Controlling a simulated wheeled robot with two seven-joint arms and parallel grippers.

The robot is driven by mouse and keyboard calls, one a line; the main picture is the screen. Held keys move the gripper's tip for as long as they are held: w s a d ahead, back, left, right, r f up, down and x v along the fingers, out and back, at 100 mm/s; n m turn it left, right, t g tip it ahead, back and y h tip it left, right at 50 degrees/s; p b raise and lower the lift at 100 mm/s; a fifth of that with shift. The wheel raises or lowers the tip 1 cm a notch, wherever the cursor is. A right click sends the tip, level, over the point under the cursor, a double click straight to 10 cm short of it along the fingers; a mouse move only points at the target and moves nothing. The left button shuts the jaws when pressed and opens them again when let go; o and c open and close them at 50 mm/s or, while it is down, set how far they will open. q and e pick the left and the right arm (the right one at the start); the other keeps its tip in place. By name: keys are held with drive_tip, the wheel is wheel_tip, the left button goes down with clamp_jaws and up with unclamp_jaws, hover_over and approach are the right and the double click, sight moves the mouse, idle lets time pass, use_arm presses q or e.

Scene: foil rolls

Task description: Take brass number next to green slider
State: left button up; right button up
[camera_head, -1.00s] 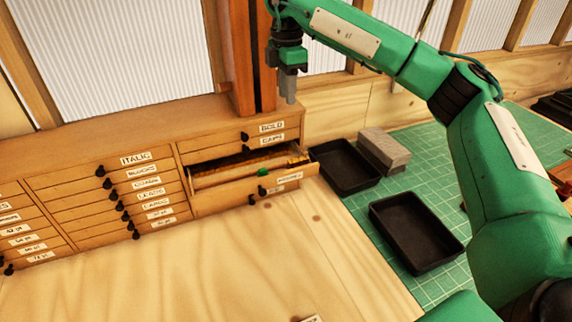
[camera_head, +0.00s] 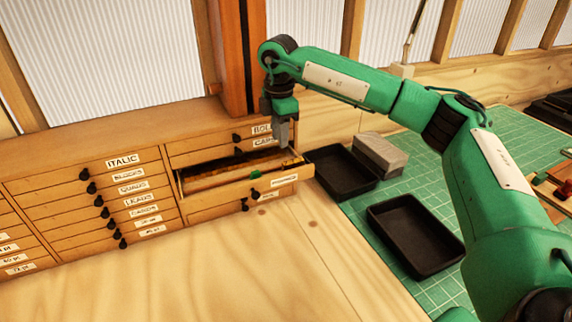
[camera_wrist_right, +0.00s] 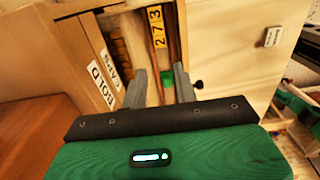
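The open drawer (camera_head: 230,189) sticks out of the wooden cabinet, and its inside also shows in the right wrist view. A small green slider (camera_head: 255,174) is on the drawer; it shows in the right wrist view (camera_wrist_right: 168,78) between my fingers. Yellow brass numbers (camera_wrist_right: 156,27) reading 2, 7, 3 lie in a row in the drawer, farther from the fingers than the slider. My right gripper (camera_head: 282,138) is above the right end of the drawer, pointing down; its fingers (camera_wrist_right: 160,88) are apart and empty in the right wrist view. My left gripper is not in view.
Closed labelled drawers (camera_head: 130,200) fill the cabinet to the left, with black knobs. Two black trays (camera_head: 342,171) and (camera_head: 416,236) and a grey block (camera_head: 381,155) sit on the green mat (camera_head: 500,150). The wooden tabletop (camera_head: 230,270) in front is clear.

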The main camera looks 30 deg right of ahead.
sight(284, 163)
wheel_tip(284, 163, down, 3)
drive_tip(key=shift+r+p, duration=0.1)
drive_tip(key=shift+p, duration=0.2)
drive_tip(key=shift+s+d+f+p, duration=0.1)
drive_tip(key=shift+f+p, duration=0.3)
drive_tip(key=shift+p, duration=0.15)
drive_tip(key=f, duration=0.1)
drive_tip(key=f+p, duration=0.2)
drive_tip(key=f, duration=0.1)
drive_tip(key=shift+s+d, duration=0.1)
drive_tip(key=shift+d, duration=0.2)
drive_tip(key=shift+f, duration=0.2)
clamp_jaws()
